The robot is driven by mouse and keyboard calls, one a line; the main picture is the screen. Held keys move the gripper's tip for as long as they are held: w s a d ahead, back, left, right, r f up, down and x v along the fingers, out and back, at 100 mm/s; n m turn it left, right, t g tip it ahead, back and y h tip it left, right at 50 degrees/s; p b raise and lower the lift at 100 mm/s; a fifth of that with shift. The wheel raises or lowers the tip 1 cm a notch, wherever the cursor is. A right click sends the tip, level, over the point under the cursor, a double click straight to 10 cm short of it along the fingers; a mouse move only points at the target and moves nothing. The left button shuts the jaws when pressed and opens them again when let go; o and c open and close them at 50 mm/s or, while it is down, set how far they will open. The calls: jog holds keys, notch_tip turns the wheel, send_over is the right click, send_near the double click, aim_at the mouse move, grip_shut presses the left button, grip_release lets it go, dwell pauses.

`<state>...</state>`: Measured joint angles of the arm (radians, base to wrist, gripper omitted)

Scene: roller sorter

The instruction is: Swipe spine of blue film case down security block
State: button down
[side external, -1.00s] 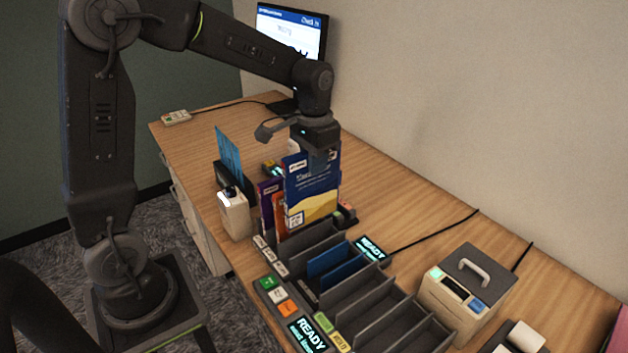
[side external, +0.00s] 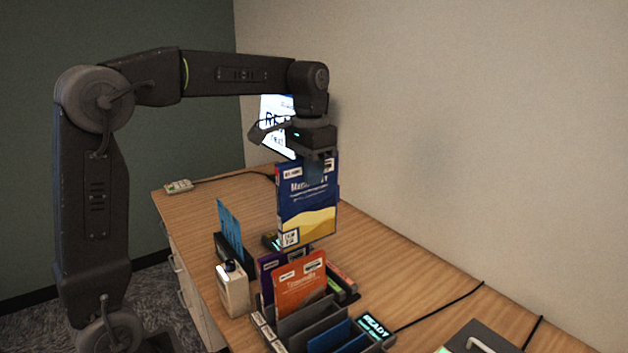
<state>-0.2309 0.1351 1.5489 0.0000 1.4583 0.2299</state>
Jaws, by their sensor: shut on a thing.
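The blue film case (side external: 306,205), with a yellow lower part and white labels, hangs upright from my gripper (side external: 318,160) in the side external view. My gripper is shut on its top edge and holds it above the sorter, behind an orange case. I cannot tell for sure which thing is the security block; a cream block with a dark top (side external: 233,288) stands at the desk's left edge, left of the sorter and apart from the held case.
An orange case (side external: 300,284) and a purple case (side external: 266,265) stand in the sorter's far slots. Light-blue cards (side external: 229,222) stand in a black holder at left. A monitor (side external: 277,122) is behind the arm. The desk between the wall and sorter is largely clear.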

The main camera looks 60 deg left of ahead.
jog(key=a, duration=1.7)
notch_tip(320, 180, down, 23)
jog(key=s, duration=0.2)
jog(key=shift+s, duration=0.2)
dwell(0.9)
jog(key=shift+f, duration=0.1)
jog(key=shift+d, duration=0.1)
jog(key=shift+w, duration=1)
notch_tip(320, 180, up, 12)
dwell(0.7)
dwell(0.8)
